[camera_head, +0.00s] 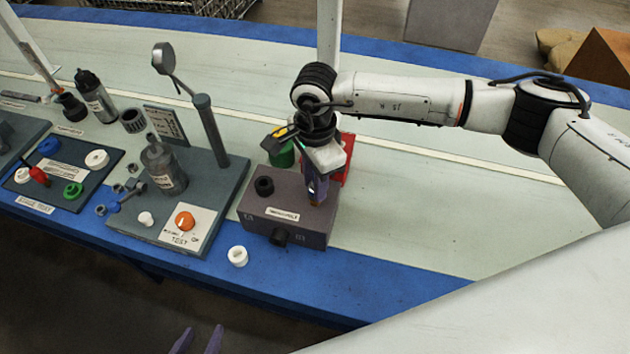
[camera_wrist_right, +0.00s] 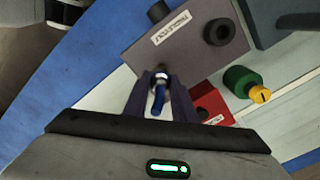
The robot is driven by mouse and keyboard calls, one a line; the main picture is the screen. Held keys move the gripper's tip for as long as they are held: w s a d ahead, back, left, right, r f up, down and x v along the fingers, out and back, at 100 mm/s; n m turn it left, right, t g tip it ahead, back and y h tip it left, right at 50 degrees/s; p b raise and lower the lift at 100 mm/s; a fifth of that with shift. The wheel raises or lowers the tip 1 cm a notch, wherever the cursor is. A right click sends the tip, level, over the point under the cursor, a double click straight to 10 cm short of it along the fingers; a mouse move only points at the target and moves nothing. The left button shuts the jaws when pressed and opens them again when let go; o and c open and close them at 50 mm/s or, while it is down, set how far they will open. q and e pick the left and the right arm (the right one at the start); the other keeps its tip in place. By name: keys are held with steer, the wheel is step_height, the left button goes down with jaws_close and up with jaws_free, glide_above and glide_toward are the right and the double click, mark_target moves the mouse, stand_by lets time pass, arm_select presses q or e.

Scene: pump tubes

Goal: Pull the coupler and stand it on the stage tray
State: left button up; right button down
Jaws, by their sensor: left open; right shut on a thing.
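My right gripper (camera_head: 316,194) is over the right part of the grey-purple block (camera_head: 285,222). In the right wrist view its fingers (camera_wrist_right: 161,82) are shut on a small blue piece with a silver end (camera_wrist_right: 158,101), apparently the coupler. I cannot tell whether the coupler is still seated in the block; the fingers hide most of it. The dark stage tray (camera_head: 92,172) lies at the far left, with blue, white and green rings and a red piece on it. My left gripper (camera_head: 198,341) shows only its purple fingertips at the bottom edge, open and empty, away from the block.
A test stand (camera_head: 208,232) with a grey bottle, orange knob and round-headed post (camera_head: 208,130) stands between block and tray. A white ring (camera_head: 238,256) lies before the block. Green (camera_wrist_right: 238,80) and red (camera_wrist_right: 210,104) things stand behind it. Black bottle (camera_head: 95,97) stands back left.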

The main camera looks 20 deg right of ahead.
steer(key=shift+r+p, duration=0.8)
steer(key=shift+r, duration=1)
